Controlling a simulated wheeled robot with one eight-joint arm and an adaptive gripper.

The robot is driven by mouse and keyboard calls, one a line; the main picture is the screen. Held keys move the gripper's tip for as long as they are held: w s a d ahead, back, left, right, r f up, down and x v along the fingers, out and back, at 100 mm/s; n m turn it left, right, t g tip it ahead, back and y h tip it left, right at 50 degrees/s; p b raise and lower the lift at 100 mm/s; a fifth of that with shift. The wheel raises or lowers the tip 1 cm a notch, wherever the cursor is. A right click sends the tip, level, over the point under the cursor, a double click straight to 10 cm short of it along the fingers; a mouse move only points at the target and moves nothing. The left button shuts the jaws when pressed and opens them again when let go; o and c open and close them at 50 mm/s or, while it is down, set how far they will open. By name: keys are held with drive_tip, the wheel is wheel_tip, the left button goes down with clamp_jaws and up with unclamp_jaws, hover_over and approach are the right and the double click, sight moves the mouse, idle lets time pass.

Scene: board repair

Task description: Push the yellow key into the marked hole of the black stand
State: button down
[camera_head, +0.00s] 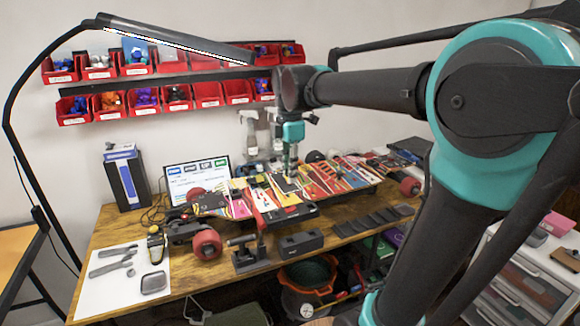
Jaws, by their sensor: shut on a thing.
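My gripper (291,168) hangs from my arm, pointing down over the colourful skateboard decks in the middle of the workbench. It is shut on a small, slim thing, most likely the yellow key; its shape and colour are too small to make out. No other yellow key can be picked out clearly. A low black block (301,243), possibly the black stand, sits at the bench's front edge, below and slightly right of the gripper in the picture. The marked hole cannot be made out. The gripper is well apart from this block.
Colourful skateboard decks (325,176) with red wheels fill the bench middle. A black fixture (247,255) stands left of the block. A white sheet (108,289) with tools lies at front left. A laptop (197,176) is behind. A lamp arm (180,38) hangs above.

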drive_tip(key=shift+f, duration=9.6)
drive_tip(key=shift+w+f, duration=0.15)
drive_tip(key=shift+f, duration=1.3)
